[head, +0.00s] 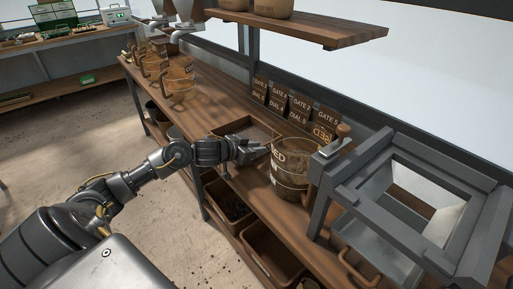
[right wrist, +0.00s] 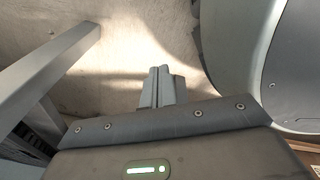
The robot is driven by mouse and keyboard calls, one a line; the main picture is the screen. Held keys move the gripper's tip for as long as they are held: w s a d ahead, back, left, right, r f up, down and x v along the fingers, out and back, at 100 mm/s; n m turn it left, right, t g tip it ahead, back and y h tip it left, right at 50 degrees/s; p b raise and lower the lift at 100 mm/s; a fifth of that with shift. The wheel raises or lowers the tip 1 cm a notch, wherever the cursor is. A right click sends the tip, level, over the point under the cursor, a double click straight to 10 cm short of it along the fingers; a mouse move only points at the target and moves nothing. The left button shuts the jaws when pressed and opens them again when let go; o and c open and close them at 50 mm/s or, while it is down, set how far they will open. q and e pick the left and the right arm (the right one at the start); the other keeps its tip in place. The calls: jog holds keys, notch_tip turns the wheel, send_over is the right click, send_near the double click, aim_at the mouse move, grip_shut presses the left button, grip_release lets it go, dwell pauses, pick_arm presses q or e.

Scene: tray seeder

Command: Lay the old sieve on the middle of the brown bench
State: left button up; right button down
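A shallow wooden frame with a mesh-like floor, which looks like the old sieve (head: 236,124), lies on the brown bench (head: 207,96) in the head view. My left gripper (head: 262,150) is at its near right side, between it and the SEED bucket (head: 291,178). Part of the frame is hidden behind the gripper. I cannot tell whether the fingers touch the frame or are open. My right gripper (right wrist: 163,82) shows in the right wrist view with its fingers together and nothing between them, above the floor.
A grey metal stand (head: 375,165) is on the right of the bench. Brown GATE and DIAL cards (head: 279,97) line the back. Mugs and buckets (head: 179,75) stand at the far left end. Bins (head: 268,245) sit below. Bench between the mugs and the frame is clear.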

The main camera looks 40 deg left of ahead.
pick_arm(q)
jog(key=shift+o, duration=0.6)
jog(key=shift+r, duration=0.1)
jog(key=shift+r, duration=0.15)
jog(key=v, duration=1)
jog(key=shift+s, duration=0.1)
jog(key=shift+s+a+r, duration=0.2)
jog(key=shift+s, duration=0.3)
jog(key=shift+s+r, duration=0.2)
jog(key=shift+s, duration=0.05)
pick_arm(e)
jog(key=shift+s+d+f, duration=0.1)
jog(key=shift+s+d, duration=0.35)
jog(key=shift+d, duration=0.15)
jog(key=shift+d, duration=0.1)
jog(key=shift+s, duration=0.15)
